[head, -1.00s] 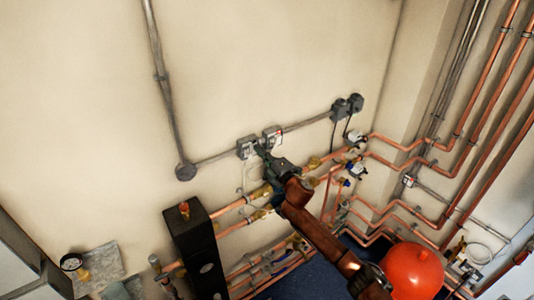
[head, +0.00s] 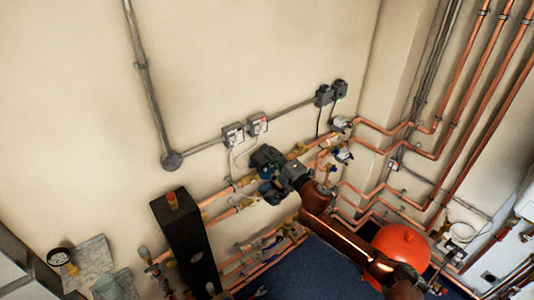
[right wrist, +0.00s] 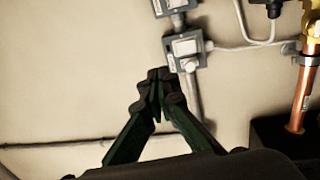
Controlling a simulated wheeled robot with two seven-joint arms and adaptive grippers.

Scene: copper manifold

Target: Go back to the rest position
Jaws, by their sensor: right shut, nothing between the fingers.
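My right gripper (head: 266,163) is in front of the copper pipework in the head view, below two grey switch boxes. The left switch box (head: 233,134) and the right switch box (head: 257,124), which has a red spot, are both uncovered on the wall. In the right wrist view my right gripper (right wrist: 160,84) has its dark green fingers together at the tips, with nothing between them. One switch box (right wrist: 185,48) appears just beyond the fingertips there, apart from them as far as I can tell. My left gripper is in neither view.
Copper pipes (head: 358,126) with valves run along the wall and corner. A red vessel (head: 400,246) stands below my right forearm. A tall black box (head: 186,244) and a pressure gauge (head: 60,257) are at the lower left.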

